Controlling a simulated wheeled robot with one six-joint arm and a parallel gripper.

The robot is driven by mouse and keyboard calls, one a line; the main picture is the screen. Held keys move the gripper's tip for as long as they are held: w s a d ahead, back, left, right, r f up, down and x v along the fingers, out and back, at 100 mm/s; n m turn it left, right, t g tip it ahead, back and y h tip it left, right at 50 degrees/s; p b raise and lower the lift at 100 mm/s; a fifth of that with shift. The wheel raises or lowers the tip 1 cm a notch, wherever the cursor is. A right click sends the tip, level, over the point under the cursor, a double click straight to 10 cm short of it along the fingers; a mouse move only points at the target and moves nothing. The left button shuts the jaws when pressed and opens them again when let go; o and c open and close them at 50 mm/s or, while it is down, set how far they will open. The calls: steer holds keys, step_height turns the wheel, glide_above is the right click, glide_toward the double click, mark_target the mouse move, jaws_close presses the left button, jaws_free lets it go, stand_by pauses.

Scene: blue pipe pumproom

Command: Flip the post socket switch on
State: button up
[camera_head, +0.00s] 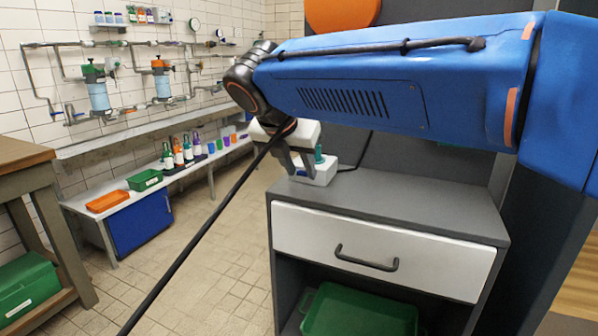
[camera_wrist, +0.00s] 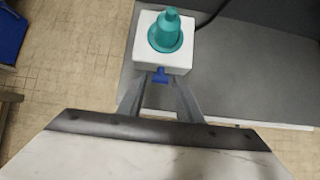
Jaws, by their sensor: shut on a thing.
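The post socket is a white box (camera_wrist: 148,57) with a teal cone-shaped piece (camera_wrist: 166,32) standing on top. In the head view the white box (camera_head: 318,172) sits on the grey top of a cabinet, near its far left corner. A small blue switch lever (camera_wrist: 160,76) sticks out of the box's near side in the wrist view. My gripper (camera_wrist: 160,78) has its two grey fingers closed around the lever, with the tips at the box's face. In the head view my gripper (camera_head: 300,170) reaches down to the box. Whether the switch is on or off cannot be told.
The grey cabinet top (camera_head: 410,205) is otherwise clear. Its white drawer (camera_head: 375,250) is shut, with a green bin (camera_head: 360,312) below. A black cable runs behind the socket. A wall bench with bottles and trays stands at left, across open tiled floor.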

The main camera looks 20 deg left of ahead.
steer(key=shift+w+r+g, duration=0.15)
steer(key=shift+g, duration=0.35)
steer(key=o, duration=1)
steer(key=shift+o, duration=0.2)
steer(key=shift+r, duration=0.1)
steer(key=d+v, duration=0.1)
steer(key=v, duration=1.6)
steer(key=shift+a, duration=0.45)
